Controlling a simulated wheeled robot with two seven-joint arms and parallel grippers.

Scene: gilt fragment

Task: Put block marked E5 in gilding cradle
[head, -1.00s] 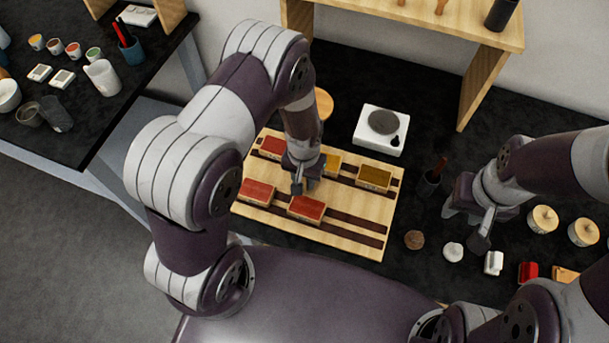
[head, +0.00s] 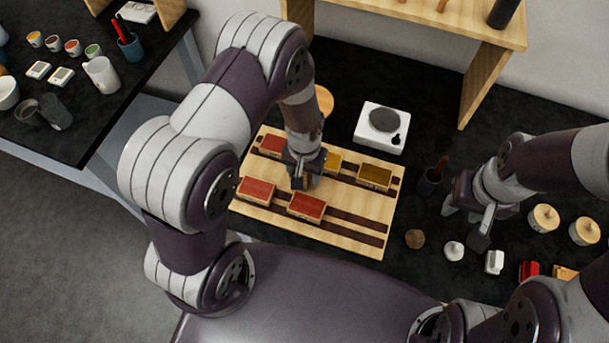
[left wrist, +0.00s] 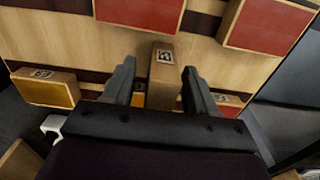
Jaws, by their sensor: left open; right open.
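A pale wooden board with dark strips (head: 345,226), possibly the gilding cradle, holds several blocks. Red-topped blocks (head: 306,206) and yellow-topped blocks (head: 374,176) sit along the strips. My left gripper (head: 302,181) is open, low over the middle of the board. In the left wrist view a plain wooden block (left wrist: 161,82) with a small black-and-white tag shows between the open fingers of my left gripper (left wrist: 158,82). The tag is too small to read as E5. In the head view the gripper mostly hides this block. My right gripper (head: 481,226) is open and empty, off to the right.
A white device with a round grey plate (head: 384,120) stands behind the board. A dark cup (head: 431,181), round wooden lidded pots (head: 543,218) and small items lie to the right. A wooden shelf (head: 487,75) stands at the back. A side table (head: 80,135) holds cups.

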